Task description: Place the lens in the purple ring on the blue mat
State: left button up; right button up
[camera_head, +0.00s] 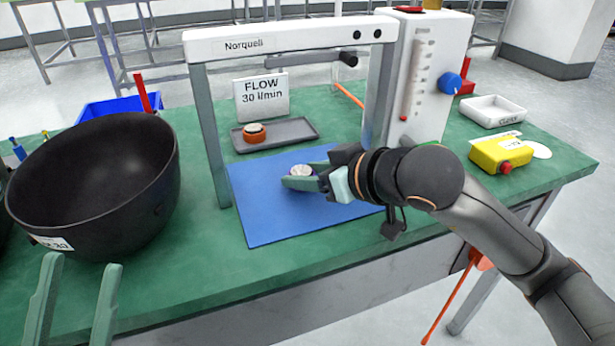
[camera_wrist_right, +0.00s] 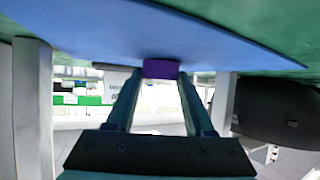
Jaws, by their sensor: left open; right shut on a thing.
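The lens in the purple ring shows in the head view as a small pale disc (camera_head: 302,170) at my right gripper's (camera_head: 304,180) fingertips. The purple ring (camera_wrist_right: 161,68) also shows in the right wrist view, between the two fingertips. My right gripper is shut on it, low over the blue mat (camera_head: 262,220). I cannot tell whether the ring touches the mat; the fingers hide part of it. My left gripper (camera_head: 82,266) is open and empty at the lower left, in front of the black bowl.
A grey tray (camera_head: 300,127) behind the mat holds an orange ring with a pale top (camera_head: 254,133). A white-topped frame (camera_head: 285,38) spans the mat. The black bowl (camera_head: 95,185) stands left; a flow meter (camera_head: 432,75), white dish (camera_head: 493,111) and yellow box (camera_head: 500,155) stand right.

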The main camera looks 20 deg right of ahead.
jog(key=shift+f, duration=0.15)
pick_arm(q)
jog(key=shift+f, duration=0.25)
pick_arm(e)
jog(key=o, duration=1.3)
